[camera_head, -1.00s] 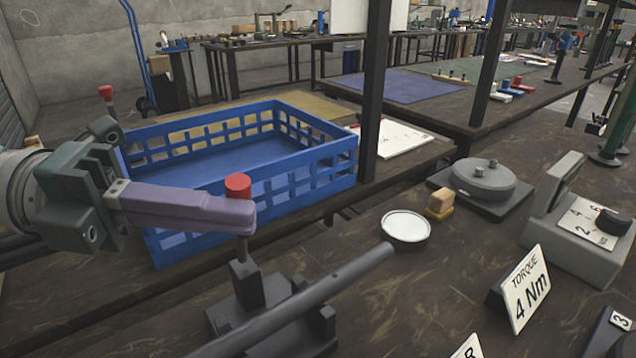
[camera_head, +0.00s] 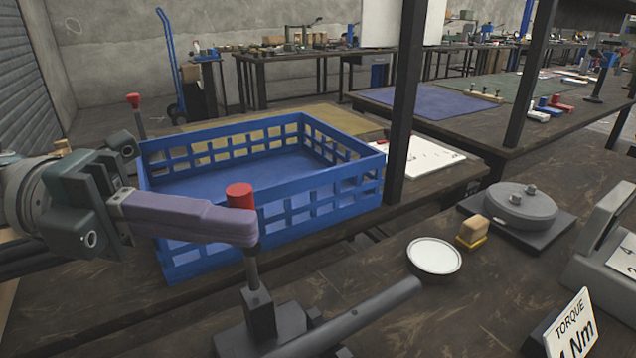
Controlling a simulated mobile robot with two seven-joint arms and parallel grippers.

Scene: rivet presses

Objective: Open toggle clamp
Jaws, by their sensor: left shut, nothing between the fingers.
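The toggle clamp (camera_head: 259,312) stands on the dark bench at the bottom centre, its dark lever rising to a red knob (camera_head: 240,196). The lever leans slightly left toward its top. A long dark grey bar (camera_head: 350,318) slants across in front of the clamp's base; I cannot tell whether it belongs to the clamp. My left gripper (camera_head: 250,230) comes in from the left, its purple fingers shut with nothing between them. Its tips are at the lever just below the red knob and overlap it in view; contact is not certain. My right gripper is not in view.
A blue crate (camera_head: 275,222) stands close behind the left gripper. A dark post (camera_head: 403,100) rises behind.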

